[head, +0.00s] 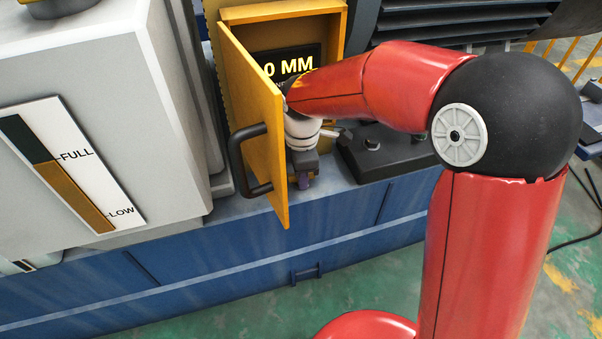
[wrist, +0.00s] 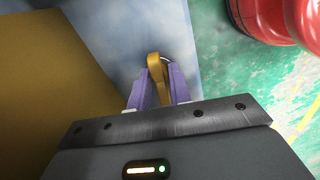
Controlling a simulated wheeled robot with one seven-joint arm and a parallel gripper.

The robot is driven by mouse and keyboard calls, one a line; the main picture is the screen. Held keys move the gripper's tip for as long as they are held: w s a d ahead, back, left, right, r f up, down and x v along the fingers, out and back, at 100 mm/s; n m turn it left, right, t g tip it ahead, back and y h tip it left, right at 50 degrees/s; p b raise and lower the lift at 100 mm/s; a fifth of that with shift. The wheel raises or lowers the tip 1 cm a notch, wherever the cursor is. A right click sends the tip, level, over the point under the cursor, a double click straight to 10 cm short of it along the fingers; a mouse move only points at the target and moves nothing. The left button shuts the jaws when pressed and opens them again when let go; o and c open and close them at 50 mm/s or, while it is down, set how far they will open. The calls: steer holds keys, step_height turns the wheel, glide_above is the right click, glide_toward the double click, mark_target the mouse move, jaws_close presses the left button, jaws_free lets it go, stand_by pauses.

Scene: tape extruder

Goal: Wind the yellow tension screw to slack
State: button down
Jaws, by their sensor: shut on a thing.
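In the wrist view, my gripper (wrist: 158,88) has its purple fingers shut on a narrow yellow piece (wrist: 155,66), which I take to be the yellow tension screw. A curved grey metal edge shows just right of it, over the blue-grey machine surface. In the head view, my gripper (head: 304,181) points down behind the open yellow door's edge, close above the blue machine ledge. The screw cannot be made out in the head view.
The yellow cabinet door (head: 256,125) with its black handle (head: 247,160) stands open, just left of my gripper. A dark block (head: 372,150) sits right of my wrist. A grey housing (head: 110,110) stands left.

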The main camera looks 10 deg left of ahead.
steer(key=shift+n+p, duration=0.95)
steer(key=shift+n, duration=0.75)
steer(key=shift+r, duration=0.15)
steer(key=shift+n+p, duration=0.4)
steer(key=shift+p, duration=0.05)
steer(key=c, duration=1.4)
jaws_free()
steer(key=shift+n, duration=0.3)
step_height(320, 180, up, 8)
steer(key=p, duration=0.7)
steer(key=shift+w+a+r, duration=0.1)
steer(key=shift+r, duration=0.05)
